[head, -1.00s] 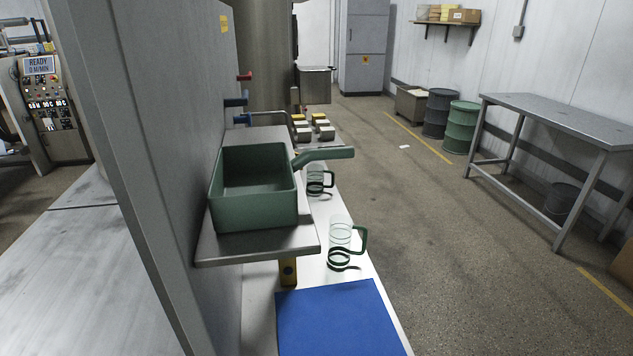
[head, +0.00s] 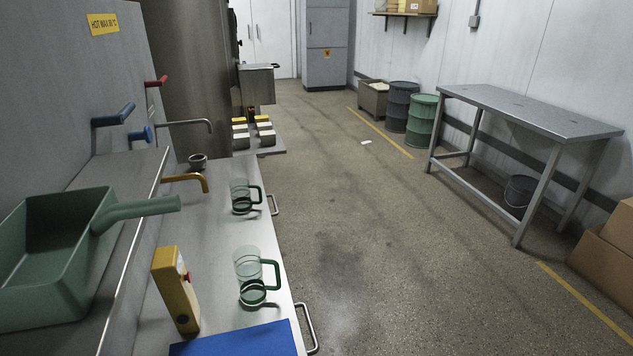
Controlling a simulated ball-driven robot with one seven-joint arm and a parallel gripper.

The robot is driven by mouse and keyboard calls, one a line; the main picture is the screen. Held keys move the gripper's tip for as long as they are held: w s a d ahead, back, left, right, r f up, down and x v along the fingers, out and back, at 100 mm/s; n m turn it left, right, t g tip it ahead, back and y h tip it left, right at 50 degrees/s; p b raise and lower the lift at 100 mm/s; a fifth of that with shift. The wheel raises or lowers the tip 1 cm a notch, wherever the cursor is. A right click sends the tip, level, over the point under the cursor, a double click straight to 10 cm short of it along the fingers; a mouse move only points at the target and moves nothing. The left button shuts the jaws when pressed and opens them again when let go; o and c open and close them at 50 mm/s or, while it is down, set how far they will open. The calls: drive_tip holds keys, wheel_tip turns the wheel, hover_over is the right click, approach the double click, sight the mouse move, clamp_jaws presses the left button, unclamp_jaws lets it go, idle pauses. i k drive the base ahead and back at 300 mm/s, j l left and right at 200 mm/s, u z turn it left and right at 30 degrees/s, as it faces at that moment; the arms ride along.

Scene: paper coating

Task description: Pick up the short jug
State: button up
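Two clear jugs with dark green handles and green bands near the base stand upright on the metal counter (head: 215,238). The farther jug (head: 240,189) looks squatter and appears to be the short one. It stands near the counter's right edge, beyond the nearer jug (head: 247,264), which looks taller. Both handles point right. My gripper is not in view.
A green basin with a spout-like handle (head: 140,208) sits on a raised shelf at left. A yellow device (head: 171,290) and blue mat (head: 240,343) are near the front. A brass tap (head: 190,179) and small dark cup (head: 198,161) stand behind. Open floor lies right, before a metal table (head: 530,112).

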sight(239, 189)
drive_tip(key=i+l+z, duration=0.2)
drive_tip(key=z, duration=0.2)
drive_tip(key=i+l+z, duration=0.45)
drive_tip(key=z, duration=0.3)
drive_tip(key=i+l+u, duration=0.1)
drive_tip(key=i, duration=0.3)
drive_tip(key=i+l, duration=0.1)
drive_tip(key=i, duration=0.3)
drive_tip(key=i+j+u, duration=0.1)
drive_tip(key=i+u, duration=0.15)
drive_tip(key=u, duration=0.2)
drive_tip(key=i+u, duration=0.25)
drive_tip(key=u, duration=0.2)
drive_tip(key=i+u, duration=0.25)
drive_tip(key=u, duration=0.15)
